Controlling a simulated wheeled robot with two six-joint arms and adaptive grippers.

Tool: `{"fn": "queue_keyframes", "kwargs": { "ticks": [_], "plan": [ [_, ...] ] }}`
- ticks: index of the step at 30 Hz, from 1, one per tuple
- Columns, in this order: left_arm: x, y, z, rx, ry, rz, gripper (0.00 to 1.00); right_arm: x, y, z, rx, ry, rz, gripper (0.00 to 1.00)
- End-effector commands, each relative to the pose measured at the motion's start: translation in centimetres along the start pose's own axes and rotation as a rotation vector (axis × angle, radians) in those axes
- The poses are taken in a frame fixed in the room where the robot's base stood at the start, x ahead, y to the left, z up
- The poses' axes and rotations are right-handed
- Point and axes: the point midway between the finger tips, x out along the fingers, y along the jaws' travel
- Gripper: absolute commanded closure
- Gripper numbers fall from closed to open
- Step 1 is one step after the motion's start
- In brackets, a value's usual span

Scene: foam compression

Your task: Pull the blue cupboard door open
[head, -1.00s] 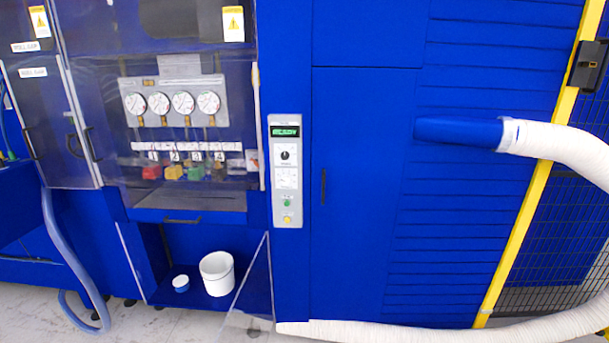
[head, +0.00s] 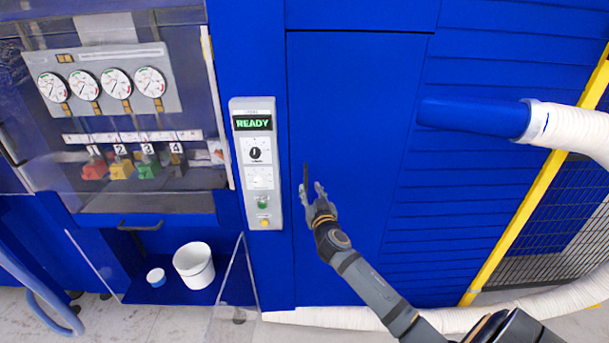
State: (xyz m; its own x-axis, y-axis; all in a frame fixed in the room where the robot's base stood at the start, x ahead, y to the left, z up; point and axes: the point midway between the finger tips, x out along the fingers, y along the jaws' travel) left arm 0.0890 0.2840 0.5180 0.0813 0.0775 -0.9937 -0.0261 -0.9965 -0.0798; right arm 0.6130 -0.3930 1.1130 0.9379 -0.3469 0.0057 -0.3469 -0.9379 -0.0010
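The blue cupboard door (head: 365,110) is a tall flat panel right of the control panel, and it looks closed, flush with the blue front. Its dark, slim upright handle (head: 306,172) is near the door's left edge. My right gripper (head: 311,188) is at the handle's lower end, with its two fingers apart. The fingers partly cover the lower part of the handle. I cannot tell whether they touch it or whether the handle lies between them. My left gripper is out of view.
A grey control panel (head: 257,188) reading READY is just left of the door. A blue pipe (head: 470,115) with a white hose (head: 565,126) juts out at the right. A white bucket (head: 194,265) stands in an open bay at lower left. A white hose (head: 345,318) runs along the floor below the door.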

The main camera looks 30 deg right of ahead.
Motion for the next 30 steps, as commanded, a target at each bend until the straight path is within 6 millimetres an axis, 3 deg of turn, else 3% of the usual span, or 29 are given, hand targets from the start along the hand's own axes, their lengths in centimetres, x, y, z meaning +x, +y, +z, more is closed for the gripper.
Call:
{"fn": "queue_keyframes", "kwargs": {
  "ticks": [3, 9, 21, 30],
  "plan": [
    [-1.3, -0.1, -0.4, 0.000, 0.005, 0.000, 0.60, 2.7, 0.0, -0.5, 0.002, 0.000, 0.002, 0.66],
    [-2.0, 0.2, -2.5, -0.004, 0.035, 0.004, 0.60, 6.0, 0.0, -0.2, 0.000, 0.000, 0.001, 0.66],
    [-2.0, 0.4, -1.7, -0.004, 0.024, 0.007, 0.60, 7.1, 0.0, 0.1, -0.001, -0.001, -0.001, 0.66],
    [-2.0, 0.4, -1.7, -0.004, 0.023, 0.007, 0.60, 7.1, 0.0, 0.1, -0.001, -0.001, -0.001, 1.00]
  ]
}}
